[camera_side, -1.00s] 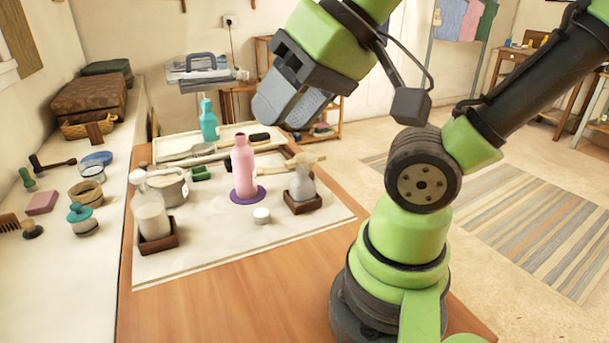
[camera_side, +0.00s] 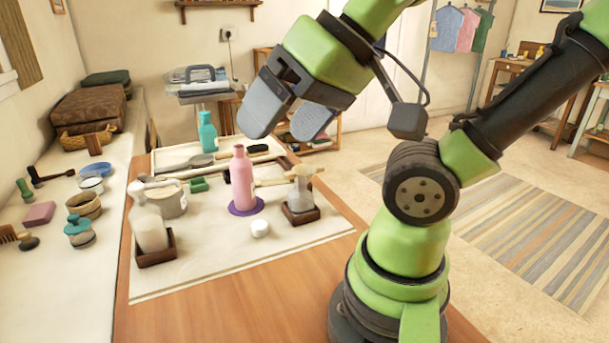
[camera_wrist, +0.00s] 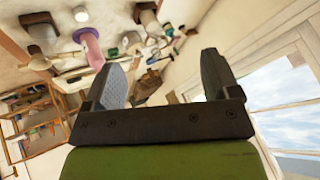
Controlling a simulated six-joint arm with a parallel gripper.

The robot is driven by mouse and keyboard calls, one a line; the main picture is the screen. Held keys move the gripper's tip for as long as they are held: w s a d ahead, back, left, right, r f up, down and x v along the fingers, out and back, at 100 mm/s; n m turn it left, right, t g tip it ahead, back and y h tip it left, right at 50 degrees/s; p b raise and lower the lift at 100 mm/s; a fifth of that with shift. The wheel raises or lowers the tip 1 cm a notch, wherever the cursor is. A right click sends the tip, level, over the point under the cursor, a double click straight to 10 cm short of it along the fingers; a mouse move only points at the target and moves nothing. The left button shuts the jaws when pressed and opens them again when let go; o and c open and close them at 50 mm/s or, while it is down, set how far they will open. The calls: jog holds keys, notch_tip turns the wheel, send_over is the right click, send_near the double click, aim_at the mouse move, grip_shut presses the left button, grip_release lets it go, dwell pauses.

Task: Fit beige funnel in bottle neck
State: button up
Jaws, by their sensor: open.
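My gripper (camera_side: 281,124) is open and empty, high above the table's back right part; its two fingers also show in the wrist view (camera_wrist: 162,62). A pink bottle (camera_side: 242,182) stands upright on a purple disc (camera_side: 246,209), below and left of my gripper. It also shows in the wrist view (camera_wrist: 91,48), left of the fingers. A pale beige shape (camera_side: 271,182) lies just right of the pink bottle; I cannot tell whether it is the funnel. A frosted bottle (camera_side: 300,196) stands in a brown wooden holder (camera_side: 302,215) at the right.
Another pale bottle (camera_side: 149,228) stands in a brown holder at the left, with a bucket (camera_side: 170,203) behind it. A small white cap (camera_side: 260,229) lies in front of the pink bottle. A teal bottle (camera_side: 207,133) stands behind. The mat's front is clear.

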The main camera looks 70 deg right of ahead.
jog(key=shift+w, duration=0.1)
jog(key=w+d+f+m+g+h, duration=0.2)
jog(key=w+d+m+g+h, duration=0.25)
jog(key=w+d+m, duration=1)
jog(key=m+g, duration=0.6)
jog(key=m, duration=0.2)
send_near(314, 168)
jog(key=shift+m+h, duration=0.25)
jog(key=shift+h, duration=0.1)
jog(key=x, duration=0.4)
jog(key=shift+w+f, duration=0.15)
jog(key=shift+x, duration=3)
jog(key=shift+a, duration=0.15)
jog(key=c, duration=0.9)
